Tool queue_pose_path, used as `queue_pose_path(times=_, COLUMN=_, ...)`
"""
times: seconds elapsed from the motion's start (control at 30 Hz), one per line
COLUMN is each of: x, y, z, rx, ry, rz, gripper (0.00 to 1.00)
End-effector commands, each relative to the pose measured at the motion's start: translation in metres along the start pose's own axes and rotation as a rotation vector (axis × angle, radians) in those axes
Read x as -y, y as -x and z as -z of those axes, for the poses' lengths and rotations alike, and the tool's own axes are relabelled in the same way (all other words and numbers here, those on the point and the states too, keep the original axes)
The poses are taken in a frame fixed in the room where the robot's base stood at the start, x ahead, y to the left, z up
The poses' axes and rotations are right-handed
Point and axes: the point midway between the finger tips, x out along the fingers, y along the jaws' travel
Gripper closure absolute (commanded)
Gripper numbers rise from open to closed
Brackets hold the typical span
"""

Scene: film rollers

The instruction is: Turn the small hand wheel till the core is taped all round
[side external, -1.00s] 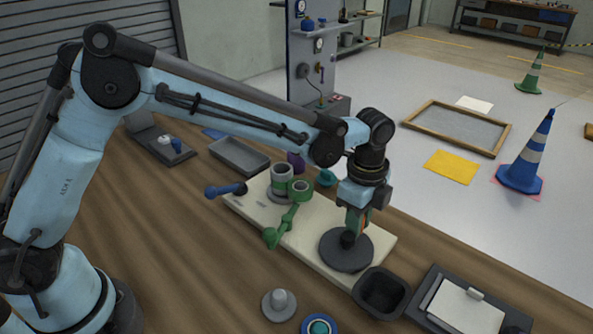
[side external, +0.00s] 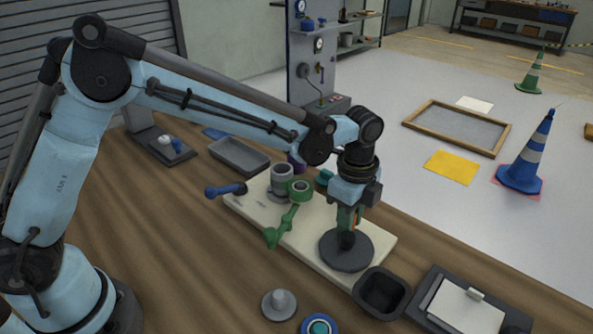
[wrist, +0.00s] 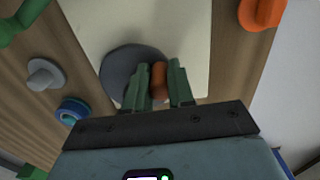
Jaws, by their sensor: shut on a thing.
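The small hand wheel (side external: 345,259) is a dark grey disc lying flat at the near right end of a cream board (side external: 308,258). It also shows in the wrist view (wrist: 118,66). My gripper (side external: 347,235) points down over the wheel, its green fingers shut on an upright orange-brown handle (wrist: 158,78). The grey core (side external: 281,173) stands upright at the board's far end. A green tape roll (side external: 300,189) sits just right of it, on a green arm (side external: 281,231). How far tape goes round the core cannot be told.
A blue-handled lever (side external: 225,190) juts out left of the core. A black open bin (side external: 381,291) is close by the wheel's near right side. A grey knobbed disc (side external: 279,303) and a blue ring (side external: 319,325) lie in front. Bare wood lies left of the board.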

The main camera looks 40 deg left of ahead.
Motion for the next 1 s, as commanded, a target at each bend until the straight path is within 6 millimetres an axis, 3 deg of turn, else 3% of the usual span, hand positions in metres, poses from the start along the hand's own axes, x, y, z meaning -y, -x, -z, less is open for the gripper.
queue_pose_path(times=0.5, x=-0.0088, y=-0.0005, z=-0.0052, rx=-0.006, ry=-0.004, rz=-0.007, gripper=0.92)
queue_pose_path(times=0.53, x=-0.0088, y=-0.0005, z=-0.0052, rx=-0.006, ry=-0.004, rz=-0.007, gripper=0.75)
queue_pose_path(times=1.0, x=-0.0069, y=-0.0002, z=-0.0069, rx=-0.003, ry=-0.001, rz=-0.002, gripper=0.04)
